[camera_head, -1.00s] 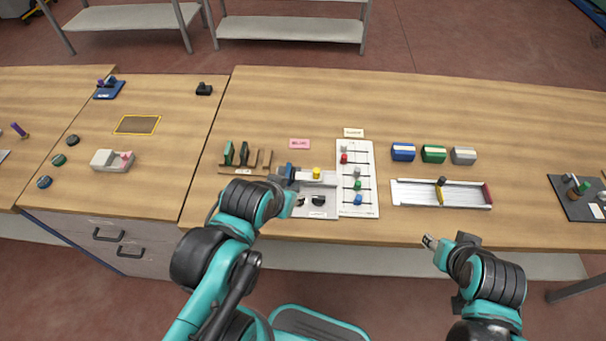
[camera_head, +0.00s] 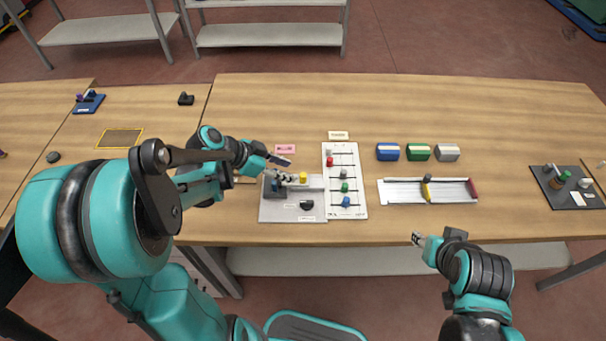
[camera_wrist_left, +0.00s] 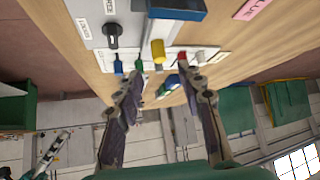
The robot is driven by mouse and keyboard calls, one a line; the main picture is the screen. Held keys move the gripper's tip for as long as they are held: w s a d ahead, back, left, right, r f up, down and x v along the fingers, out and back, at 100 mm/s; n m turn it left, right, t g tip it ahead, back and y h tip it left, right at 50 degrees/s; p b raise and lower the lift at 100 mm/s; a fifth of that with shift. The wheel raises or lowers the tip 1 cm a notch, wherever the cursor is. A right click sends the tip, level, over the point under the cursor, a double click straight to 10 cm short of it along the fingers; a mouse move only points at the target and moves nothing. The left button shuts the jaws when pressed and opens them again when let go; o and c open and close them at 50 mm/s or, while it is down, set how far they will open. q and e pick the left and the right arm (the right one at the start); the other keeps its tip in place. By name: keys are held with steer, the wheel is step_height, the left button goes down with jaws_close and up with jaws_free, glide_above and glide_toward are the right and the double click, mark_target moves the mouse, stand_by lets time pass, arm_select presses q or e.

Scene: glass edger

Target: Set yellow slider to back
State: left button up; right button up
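A yellow cylindrical knob (camera_head: 303,177) stands on the grey-white panel (camera_head: 292,214), right of a dark blue block (camera_head: 270,184). I take it as the yellow slider. In the left wrist view the yellow knob (camera_wrist_left: 158,52) shows just beyond and between the fingertips, with the blue block (camera_wrist_left: 177,8) above it. My left gripper (camera_head: 289,170) is over the panel's back left part, close to the knob. The left wrist view shows its two fingers (camera_wrist_left: 160,68) apart with nothing clearly held. My right gripper (camera_head: 418,240) is by the table's front edge, away from the panel; its finger gap is unclear.
A white board (camera_head: 358,210) with several coloured knobs on rails adjoins the panel's right side. A pink label (camera_head: 285,148) lies behind the panel. A white tray (camera_head: 400,192) and blue, green (camera_head: 418,152) and grey blocks are farther right. The table's back is clear.

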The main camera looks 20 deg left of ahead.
mark_target(303, 175)
arm_select(q)
steer(key=b+x, duration=0.2)
steer(key=x, duration=0.4)
steer(key=shift+w+d+f, duration=0.1)
steer(key=shift+f, duration=0.1)
steer(key=shift+w+d+f+b, duration=0.3)
steer(key=shift+d+f+b, duration=0.05)
steer(key=shift+d+b, duration=0.05)
jaws_close()
